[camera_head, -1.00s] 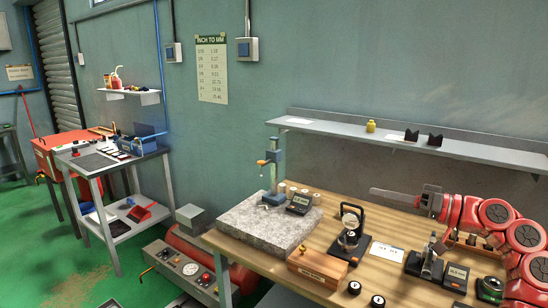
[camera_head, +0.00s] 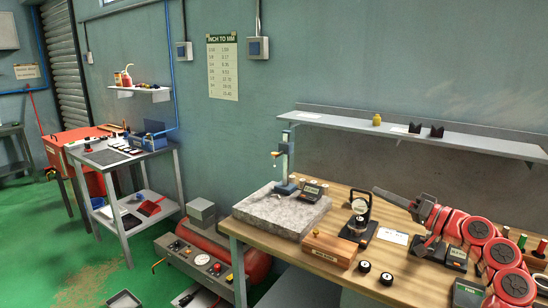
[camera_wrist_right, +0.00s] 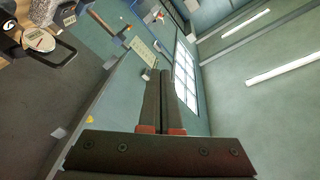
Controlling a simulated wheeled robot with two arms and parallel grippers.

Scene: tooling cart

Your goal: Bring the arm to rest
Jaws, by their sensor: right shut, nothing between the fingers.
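My right arm (camera_head: 478,252), red with dark joint caps, comes in from the right edge in the head view, over the right part of the wooden bench. Its gripper (camera_head: 379,192) points left and slightly up, in front of the wall below the shelf. The fingers are shut together with nothing between them. In the right wrist view the closed dark fingers (camera_wrist_right: 166,85) point away from the camera, toward the wall and window. The arm hides part of the bench behind it. My left gripper does not show.
The wooden bench (camera_head: 330,196) holds a granite plate (camera_head: 270,213) with a stand, a dial gauge (camera_head: 357,219), a wooden block (camera_head: 328,249) and small round pieces. A grey wall shelf (camera_head: 470,146) runs above. A tooling cart (camera_head: 103,159) stands left, with open green floor in front.

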